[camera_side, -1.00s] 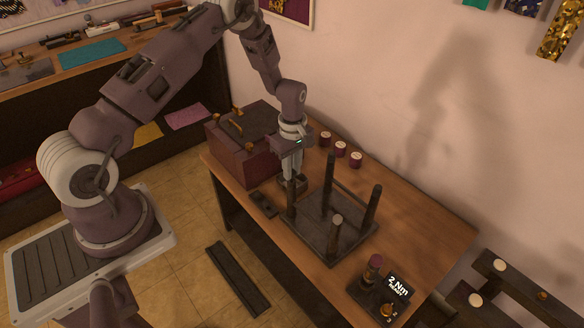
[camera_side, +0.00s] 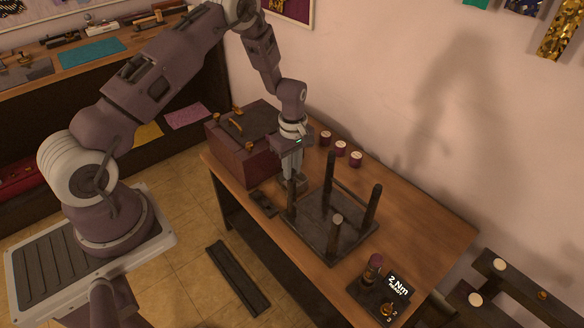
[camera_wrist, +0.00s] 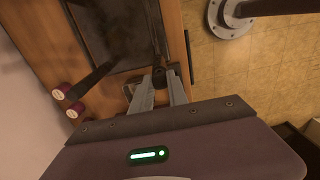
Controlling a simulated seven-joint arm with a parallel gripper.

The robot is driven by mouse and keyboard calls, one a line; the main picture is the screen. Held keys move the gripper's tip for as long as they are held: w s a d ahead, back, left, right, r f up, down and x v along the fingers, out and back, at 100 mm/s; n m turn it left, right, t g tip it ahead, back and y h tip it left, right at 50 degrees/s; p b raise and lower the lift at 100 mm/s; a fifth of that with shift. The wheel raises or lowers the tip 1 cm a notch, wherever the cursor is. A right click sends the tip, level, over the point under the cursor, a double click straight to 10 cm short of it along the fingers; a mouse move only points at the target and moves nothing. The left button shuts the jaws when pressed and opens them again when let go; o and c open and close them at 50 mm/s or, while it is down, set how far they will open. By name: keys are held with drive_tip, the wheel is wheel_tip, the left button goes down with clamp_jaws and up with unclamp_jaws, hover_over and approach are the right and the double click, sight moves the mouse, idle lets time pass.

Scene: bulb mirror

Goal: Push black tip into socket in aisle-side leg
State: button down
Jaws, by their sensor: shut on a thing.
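An upturned dark stool (camera_side: 322,240) lies on the workbench with its legs pointing up. My gripper (camera_side: 292,180) points down at the top of the stool's left leg (camera_side: 291,200). In the wrist view my gripper (camera_wrist: 169,75) has its fingers closed around a small dark piece (camera_wrist: 173,69), which looks like the black tip; the fingers mostly hide it. The piece is at or just above the leg's end; I cannot tell whether it is seated in the socket.
A purple toolbox (camera_side: 240,150) stands left of the stool, and a small dark tray (camera_side: 263,203) lies beside it. Several purple jars (camera_side: 340,149) line the wall side. A torque stand marked 2 Nm (camera_side: 397,286) is at the bench's front right. Bare wood lies right of the stool.

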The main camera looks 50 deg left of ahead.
drive_tip(key=shift+f, duration=1.05)
drive_tip(key=shift+r, duration=0.15)
drive_tip(key=shift+r, duration=0.6)
drive_tip(key=shift+f, duration=0.7)
idle(0.8)
drive_tip(key=c, duration=1.2)
unclamp_jaws()
drive_tip(key=shift+r, duration=0.1)
